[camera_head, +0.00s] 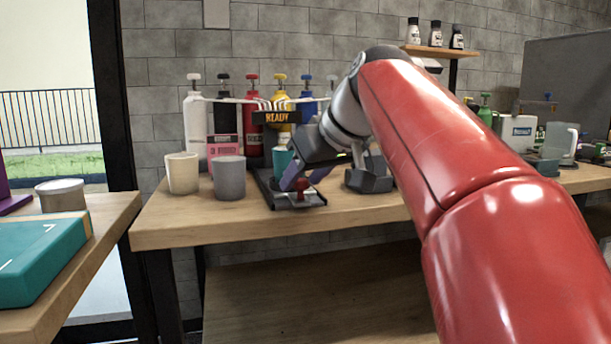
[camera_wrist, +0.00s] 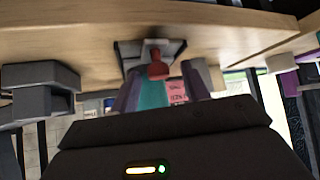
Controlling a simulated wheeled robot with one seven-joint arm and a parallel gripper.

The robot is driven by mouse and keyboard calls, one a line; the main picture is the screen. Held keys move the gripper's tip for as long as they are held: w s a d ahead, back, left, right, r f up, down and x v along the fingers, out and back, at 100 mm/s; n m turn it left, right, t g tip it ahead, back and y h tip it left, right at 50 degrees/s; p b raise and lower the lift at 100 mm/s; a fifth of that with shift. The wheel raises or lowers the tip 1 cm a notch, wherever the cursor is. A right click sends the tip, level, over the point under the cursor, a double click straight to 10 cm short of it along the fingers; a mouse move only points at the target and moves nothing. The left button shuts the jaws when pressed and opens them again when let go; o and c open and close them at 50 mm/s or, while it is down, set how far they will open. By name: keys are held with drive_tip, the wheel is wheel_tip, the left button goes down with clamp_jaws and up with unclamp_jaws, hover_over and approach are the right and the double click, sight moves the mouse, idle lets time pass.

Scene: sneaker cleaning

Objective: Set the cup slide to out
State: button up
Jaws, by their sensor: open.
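The cup slide (camera_head: 262,185) is a dark tray-like rail on the middle table, with a red knob (camera_head: 301,187) at its front end. A teal cup (camera_head: 281,158) stands on the slide behind the knob, partly hidden by my gripper. My gripper (camera_head: 304,178) is open, with its purple fingers pointing down at the front of the slide, close to the knob. In the wrist view, the red knob (camera_wrist: 158,62) shows just beyond and between the fingertips. The teal cup (camera_wrist: 153,94) shows between the fingers. I cannot tell whether the fingers touch the knob.
A cream cup (camera_head: 182,173) and a grey cup (camera_head: 229,178) stand left of the slide. A dark grey block (camera_head: 369,180) sits close on the right. The table's front edge is near.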

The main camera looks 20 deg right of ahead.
drive_tip(key=p+v, duration=0.1)
drive_tip(key=v, duration=0.6)
drive_tip(key=shift+s+r+p, duration=0.2)
drive_tip(key=shift+r+p, duration=0.05)
drive_tip(key=shift+p, duration=0.05)
drive_tip(key=shift+d, duration=0.1)
drive_tip(key=s+f+m+g+h+p, duration=0.1)
drive_tip(key=s+f+p, duration=0.1)
drive_tip(key=s+f, duration=0.3)
drive_tip(key=s+a+f+m+g+h+p, duration=0.1)
drive_tip(key=s+f, duration=0.4)
drive_tip(key=f, duration=0.9)
drive_tip(key=s+a+f+m+h+p, duration=0.1)
drive_tip(key=s+f+m+p, duration=0.1)
drive_tip(key=s+f, duration=0.4)
wheel_tip(320, 180, down, 3)
drive_tip(key=shift+f+g+p, duration=0.2)
drive_tip(key=shift+g+p, duration=0.2)
drive_tip(key=shift+p, duration=0.25)
drive_tip(key=shift+a, duration=0.1)
